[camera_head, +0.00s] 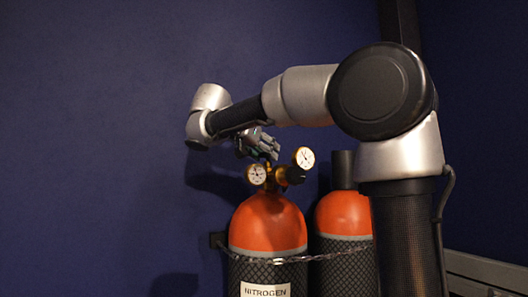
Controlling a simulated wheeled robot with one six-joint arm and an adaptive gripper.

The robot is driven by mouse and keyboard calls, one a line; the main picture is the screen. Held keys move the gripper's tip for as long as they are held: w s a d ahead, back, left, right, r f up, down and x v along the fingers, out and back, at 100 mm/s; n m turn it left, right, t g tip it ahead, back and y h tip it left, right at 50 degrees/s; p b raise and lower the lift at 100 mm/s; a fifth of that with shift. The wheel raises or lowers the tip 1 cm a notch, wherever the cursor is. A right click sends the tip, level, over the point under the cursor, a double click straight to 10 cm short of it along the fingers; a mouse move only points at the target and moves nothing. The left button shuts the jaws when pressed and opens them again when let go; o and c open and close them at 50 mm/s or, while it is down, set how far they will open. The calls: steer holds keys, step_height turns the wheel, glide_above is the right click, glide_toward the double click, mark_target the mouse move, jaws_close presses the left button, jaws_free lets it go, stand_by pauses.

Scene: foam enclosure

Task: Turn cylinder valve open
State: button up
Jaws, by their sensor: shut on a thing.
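The nitrogen cylinder (267,225) stands upright in the lower middle, with an orange shoulder, a dark meshed body and a white label reading NITROGEN. On its top is a brass cylinder valve (268,185) with two round white-faced gauges, one at the left (257,174) and one higher at the right (304,157). My gripper (264,155) reaches down from above onto the top of the valve and is shut on it. The gripper's fingers hide the valve's handle, so its turn position cannot be seen.
A second orange-topped cylinder (343,213) with a dark cap stands just to the right, partly behind my arm. A chain (285,259) runs across both cylinders. A dark blue wall (90,120) is behind. The space left of the cylinders looks clear.

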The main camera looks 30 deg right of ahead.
steer(key=shift+s+n+y, duration=0.15)
steer(key=shift+n+y, duration=0.15)
steer(key=n+t+y, duration=0.2)
steer(key=n+t, duration=0.1)
steer(key=d+n+t+y, duration=0.1)
steer(key=shift+s, duration=0.35)
steer(key=n+t+y, duration=0.1)
steer(key=y, duration=0.1)
steer(key=n+y, duration=0.2)
steer(key=n+t+y, duration=0.1)
steer(key=n, duration=0.1)
steer(key=shift+s+d+t+y, duration=0.1)
steer(key=shift+d+t+y, duration=0.2)
steer(key=shift+y, duration=0.1)
steer(key=shift+n+y, duration=0.5)
steer(key=shift+n, duration=0.1)
steer(key=o, duration=1)
step_height(320, 180, up, 10)
